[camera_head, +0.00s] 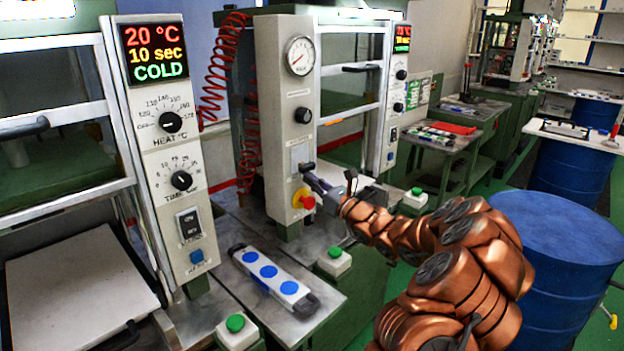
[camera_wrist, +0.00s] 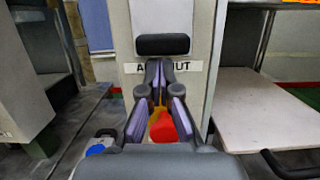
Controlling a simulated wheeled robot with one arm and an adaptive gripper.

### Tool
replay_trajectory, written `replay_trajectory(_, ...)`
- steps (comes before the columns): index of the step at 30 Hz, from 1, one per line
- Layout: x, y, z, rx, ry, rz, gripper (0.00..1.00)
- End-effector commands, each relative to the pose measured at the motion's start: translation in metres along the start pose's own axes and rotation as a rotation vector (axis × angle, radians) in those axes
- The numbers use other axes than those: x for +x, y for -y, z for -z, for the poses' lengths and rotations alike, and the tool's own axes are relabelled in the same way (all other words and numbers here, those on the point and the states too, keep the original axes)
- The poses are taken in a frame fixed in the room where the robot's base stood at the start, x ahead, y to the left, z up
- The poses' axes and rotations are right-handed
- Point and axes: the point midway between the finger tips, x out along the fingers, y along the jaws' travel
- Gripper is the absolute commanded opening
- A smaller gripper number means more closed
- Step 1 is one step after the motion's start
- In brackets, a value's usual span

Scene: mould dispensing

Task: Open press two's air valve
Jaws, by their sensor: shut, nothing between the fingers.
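Press two's front column (camera_head: 285,110) carries a gauge, a knob and, lower down, a pale valve plate (camera_head: 298,154). In the wrist view the black valve handle (camera_wrist: 162,44) lies level across the column, above a label partly hidden by my fingers, whose visible end reads "UT". My gripper (camera_head: 307,172) is at the lower part of the column, close to the handle. In the wrist view my gripper (camera_wrist: 160,66) has its fingertips together and empty, just below the handle in the picture. I cannot tell whether they touch it.
A red stop button (camera_head: 304,199) on yellow sits just below my gripper. A green button box (camera_head: 334,262) and a panel with blue discs (camera_head: 270,273) lie on the bench in front. A blue drum (camera_head: 560,240) stands at right. A pale plate (camera_wrist: 262,120) lies right of the column.

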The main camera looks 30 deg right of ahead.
Motion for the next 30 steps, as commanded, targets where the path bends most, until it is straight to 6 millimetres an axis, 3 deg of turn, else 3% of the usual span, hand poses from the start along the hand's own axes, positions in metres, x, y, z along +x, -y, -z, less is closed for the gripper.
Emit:
replay_trajectory(11, 0.000, 0.000, -0.002, 0.000, 0.000, -0.001, 0.00)
replay_trajectory(22, 0.011, 0.000, -0.042, -0.002, 0.001, -0.001, 0.00)
replay_trajectory(30, 0.011, 0.000, -0.047, -0.001, 0.002, 0.000, 0.00)
